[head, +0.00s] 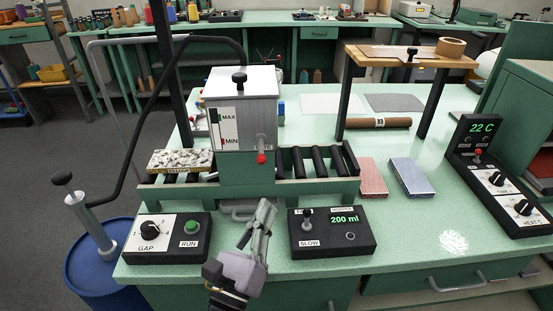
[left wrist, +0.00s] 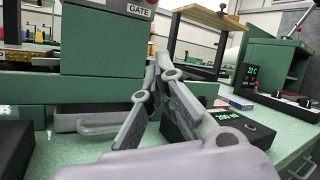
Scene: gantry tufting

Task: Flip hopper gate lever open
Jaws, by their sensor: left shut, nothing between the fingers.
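The hopper (head: 241,110) is a pale box with a MAX/MIN level window and a black knob on its lid. Its gate lever, with a red knob (head: 261,158), hangs low on the hopper's front right, by a GATE label partly hidden behind it. My left gripper (head: 267,204) is shut and empty. It points up from the table's front edge, its tips below the red knob and apart from it. My right gripper is in neither view.
A GAP/RUN control box (head: 168,240) stands left of my gripper and a SLOW box reading 200 ml (head: 332,234) stands right. A roller conveyor (head: 318,163) runs past the hopper, with a speckled slab (head: 180,160) on its left end.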

